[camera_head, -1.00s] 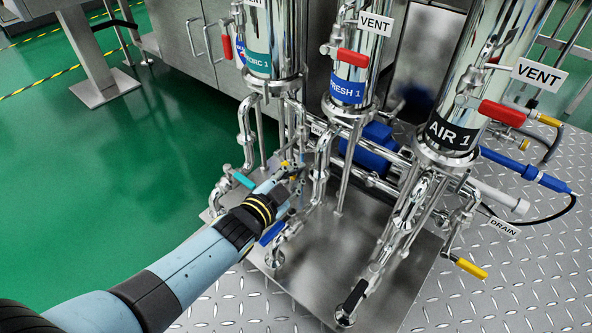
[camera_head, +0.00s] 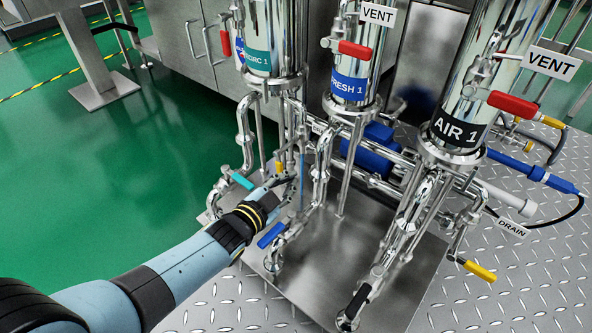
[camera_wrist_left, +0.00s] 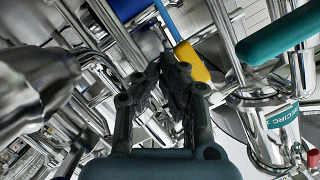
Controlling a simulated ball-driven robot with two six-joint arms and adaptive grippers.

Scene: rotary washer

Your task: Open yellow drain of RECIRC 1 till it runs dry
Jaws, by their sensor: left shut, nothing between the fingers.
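The RECIRC 1 column, with a teal label (camera_head: 257,58), stands at the back left of the filter row. Its small yellow drain handle (camera_head: 279,168) shows low among the pipes, pointing roughly up and down. In the left wrist view the yellow handle (camera_wrist_left: 192,62) is just right of my fingertips; I cannot tell whether they touch. My left gripper (camera_head: 291,183) is shut and empty, close below and right of the handle; it also shows in the left wrist view (camera_wrist_left: 170,62). A thin bluish vertical streak (camera_head: 302,168) shows beside the gripper, perhaps liquid. My right gripper is not in view.
A teal handle (camera_head: 243,181) and a blue handle (camera_head: 271,235) flank my left arm. The FRESH 1 (camera_head: 348,88) and AIR 1 (camera_head: 452,130) columns stand to the right. AIR 1 has its own yellow drain handle (camera_head: 479,270). The green floor (camera_head: 80,190) at left is clear.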

